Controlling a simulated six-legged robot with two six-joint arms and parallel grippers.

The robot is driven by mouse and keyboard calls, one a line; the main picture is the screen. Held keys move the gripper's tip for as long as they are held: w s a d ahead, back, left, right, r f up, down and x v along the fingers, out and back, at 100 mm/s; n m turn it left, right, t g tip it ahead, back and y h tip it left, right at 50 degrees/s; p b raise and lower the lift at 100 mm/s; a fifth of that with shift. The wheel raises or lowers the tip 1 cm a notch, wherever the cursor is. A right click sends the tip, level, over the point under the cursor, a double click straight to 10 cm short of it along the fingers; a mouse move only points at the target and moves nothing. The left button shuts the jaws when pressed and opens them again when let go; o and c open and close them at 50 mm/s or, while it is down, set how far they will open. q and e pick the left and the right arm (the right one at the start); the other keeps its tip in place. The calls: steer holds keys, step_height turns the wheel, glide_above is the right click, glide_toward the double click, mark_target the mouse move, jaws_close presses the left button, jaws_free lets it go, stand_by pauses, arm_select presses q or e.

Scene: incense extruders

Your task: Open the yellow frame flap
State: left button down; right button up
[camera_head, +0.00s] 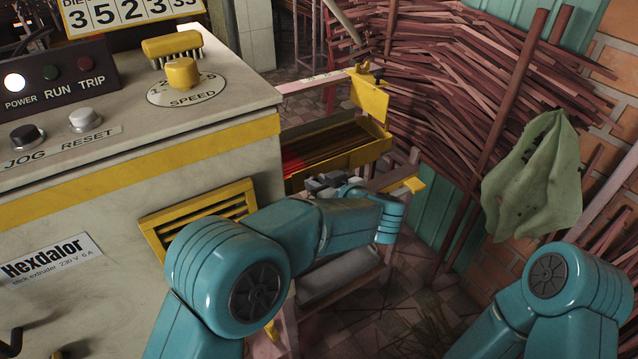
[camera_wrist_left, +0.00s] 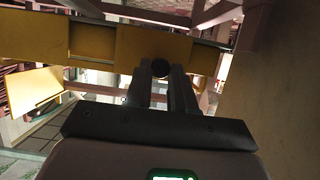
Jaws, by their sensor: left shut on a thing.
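A yellow frame (camera_head: 345,158) juts out from the right end of the cream extruder, with dark sticks inside and a red glow at its left. A yellow plate (camera_head: 369,97) stands at its far corner. My left gripper (camera_head: 325,184) is at the near side of the frame, partly hidden by my own arm. In the left wrist view, its fingers (camera_wrist_left: 160,78) are closed on a dark round knob (camera_wrist_left: 160,68) on the yellow frame front (camera_wrist_left: 120,46). I cannot tell the flap's hinge line. My right gripper is out of view; only its arm shows.
The extruder (camera_head: 120,140) fills the left side, with a yellow speed knob (camera_head: 182,74) and a vent grille (camera_head: 200,215). A green cloth (camera_head: 535,180) hangs at the right, by stacked reddish sticks (camera_head: 440,70). A yellow tab (camera_head: 408,186) sticks out right of my left forearm.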

arm_select(q)
steer(key=shift+f, duration=0.15)
steer(key=shift+s+d+f+t+y+b, duration=0.25)
steer(key=shift+f+t+y+b, duration=0.4)
steer(key=shift+t+b, duration=0.4)
steer(key=shift+s+d+f+t+y+b, duration=0.15)
steer(key=shift+s+f+t+y+b, duration=0.15)
steer(key=shift+f+t+y+b, duration=0.6)
steer(key=shift+s+d+f+t+y+b, duration=0.25)
steer(key=shift+t+y+b, duration=0.3)
steer(key=shift+t+b, duration=0.55)
steer(key=shift+g, duration=0.25)
